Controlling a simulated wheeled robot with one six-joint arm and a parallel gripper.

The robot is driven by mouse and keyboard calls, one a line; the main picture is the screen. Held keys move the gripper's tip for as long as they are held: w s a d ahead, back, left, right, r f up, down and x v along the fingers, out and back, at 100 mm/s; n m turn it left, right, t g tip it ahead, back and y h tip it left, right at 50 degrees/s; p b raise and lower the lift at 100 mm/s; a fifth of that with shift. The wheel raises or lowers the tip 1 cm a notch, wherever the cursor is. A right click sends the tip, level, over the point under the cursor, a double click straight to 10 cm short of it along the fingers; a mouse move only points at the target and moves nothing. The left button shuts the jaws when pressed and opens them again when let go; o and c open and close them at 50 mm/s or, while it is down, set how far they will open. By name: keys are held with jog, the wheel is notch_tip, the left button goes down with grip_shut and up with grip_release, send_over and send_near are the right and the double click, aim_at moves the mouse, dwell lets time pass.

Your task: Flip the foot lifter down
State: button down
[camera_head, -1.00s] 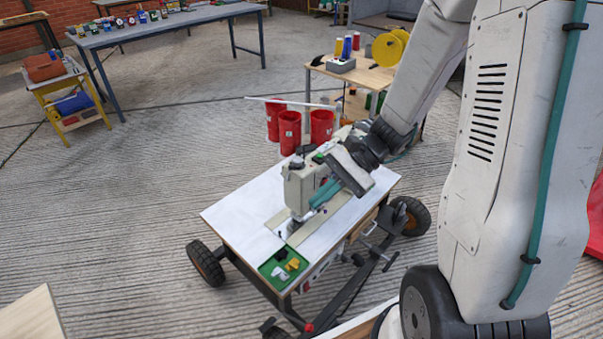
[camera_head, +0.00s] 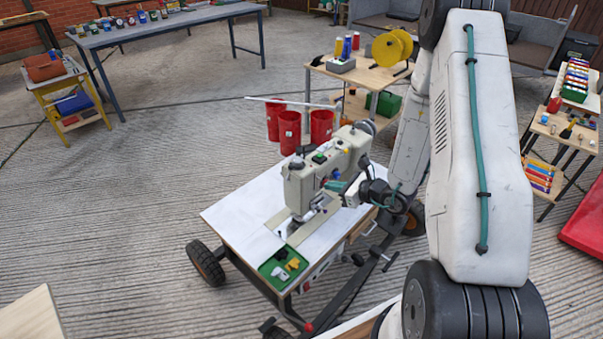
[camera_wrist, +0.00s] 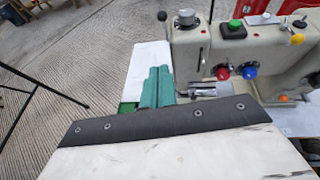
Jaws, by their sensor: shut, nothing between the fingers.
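The beige sewing machine (camera_head: 320,172) stands upright on a white-topped cart table (camera_head: 235,215). In the wrist view its head (camera_wrist: 245,45) fills the upper right, with red, green and blue knobs. A small black ball knob (camera_wrist: 162,15) and a grey post (camera_wrist: 187,17) show at its left end. I cannot tell surely which part is the foot lifter. My gripper (camera_head: 335,186) is beside the machine, under its arm, its teal fingers pointing left. In the wrist view the fingers (camera_wrist: 160,70) are together and empty, close to the needle area. Contact cannot be told.
A green tray (camera_head: 283,265) with small parts sits at the table's front corner. Red bins (camera_head: 290,130) stand behind the machine, with a long white strip over them. A wooden table (camera_head: 370,75) with a yellow spool is farther back. The white tabletop left of the machine is clear.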

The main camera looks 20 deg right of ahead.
jog(key=shift+w+d+h, duration=0.25)
jog(key=shift+d+h, duration=0.05)
jog(key=shift+d, duration=0.1)
jog(key=shift+a, duration=0.1)
send_near(289, 173)
notch_tip(289, 173, down, 3)
jog(key=shift+w+a+r, duration=0.25)
jog(key=shift+w+r, duration=0.1)
jog(key=shift+w, duration=0.25)
jog(key=shift+w+a+r, duration=0.25)
jog(key=shift+w+r, duration=0.1)
jog(key=shift+w, duration=0.3)
jog(key=shift+w+a+r, duration=0.25)
jog(key=shift+w+r, duration=0.1)
jog(key=shift+w, duration=0.25)
